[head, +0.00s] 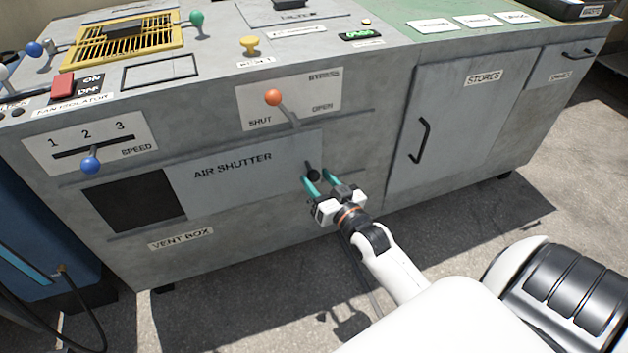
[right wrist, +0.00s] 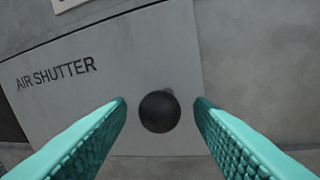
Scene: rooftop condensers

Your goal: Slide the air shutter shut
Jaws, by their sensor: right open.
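The air shutter (head: 235,175) is a grey sliding plate on the front of the cabinet, labelled AIR SHUTTER. A dark opening (head: 133,200) of the vent box shows uncovered to its left. A black round knob (head: 313,174) sits near the plate's right end; it also shows in the right wrist view (right wrist: 160,111). My right gripper (head: 318,179) has teal fingers and is open at the knob. In the right wrist view its fingers (right wrist: 160,110) stand on either side of the knob, with a gap on both sides. My left gripper is not in view.
Above the plate is the bypass lever with an orange ball (head: 272,97). A speed slider with a blue knob (head: 91,165) sits above the dark opening. The stores door (head: 455,115) with a black handle is to the right. Open floor lies in front.

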